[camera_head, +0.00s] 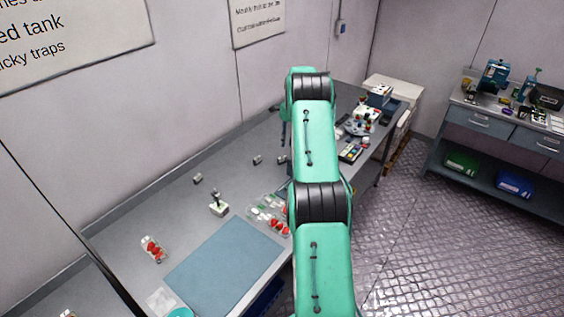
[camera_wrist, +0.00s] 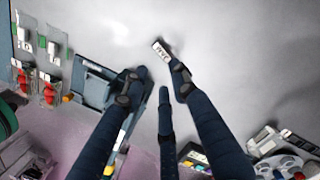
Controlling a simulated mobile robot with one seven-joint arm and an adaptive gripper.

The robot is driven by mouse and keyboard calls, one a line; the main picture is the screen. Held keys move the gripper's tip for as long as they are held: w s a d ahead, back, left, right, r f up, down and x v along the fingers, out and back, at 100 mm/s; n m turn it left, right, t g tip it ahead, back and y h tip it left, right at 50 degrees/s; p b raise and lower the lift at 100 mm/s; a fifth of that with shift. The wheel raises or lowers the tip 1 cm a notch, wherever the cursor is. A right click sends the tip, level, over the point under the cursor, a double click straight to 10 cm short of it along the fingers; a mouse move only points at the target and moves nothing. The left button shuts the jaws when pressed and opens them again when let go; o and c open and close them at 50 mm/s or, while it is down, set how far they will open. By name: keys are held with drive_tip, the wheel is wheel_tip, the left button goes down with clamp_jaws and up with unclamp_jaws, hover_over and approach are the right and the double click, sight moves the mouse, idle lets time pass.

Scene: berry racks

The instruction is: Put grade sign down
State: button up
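My gripper (camera_wrist: 160,74) has dark blue fingers, which are spread apart with nothing visibly clamped between them. A small white sign with dark print (camera_wrist: 161,50) is just beyond the tip of the right finger. It looks close to that finger or touching it; I cannot tell which. The grey table surface (camera_wrist: 230,45) is behind it. In the head view my arm hides most of the gripper. Small grey sign-like blocks stand on the table (camera_head: 130,222), one at the left (camera_head: 198,179) and one farther back (camera_head: 257,160).
Clear boxes with red berries (camera_head: 268,215) sit beside my arm, with another berry box (camera_head: 153,249) at the left. A small scale-like device (camera_head: 218,206) stands between them. A blue mat (camera_head: 225,265) lies in front. Several items (camera_head: 362,125) crowd the table's far end.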

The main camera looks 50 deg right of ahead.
sight(283, 158)
drive_tip(key=f, duration=0.4)
drive_tip(key=a+f, duration=0.1)
drive_tip(key=f, duration=0.1)
drive_tip(key=shift+w+f, duration=0.2)
drive_tip(key=shift+f, duration=0.15)
drive_tip(key=shift+w+a+f, duration=0.1)
drive_tip(key=shift+a+f, duration=0.1)
drive_tip(key=shift+f, duration=1.1)
drive_tip(key=shift+w+a+f, duration=0.1)
drive_tip(key=shift+a+f, duration=0.05)
drive_tip(key=shift+f, duration=1.1)
clamp_jaws()
drive_tip(key=shift+r, duration=5)
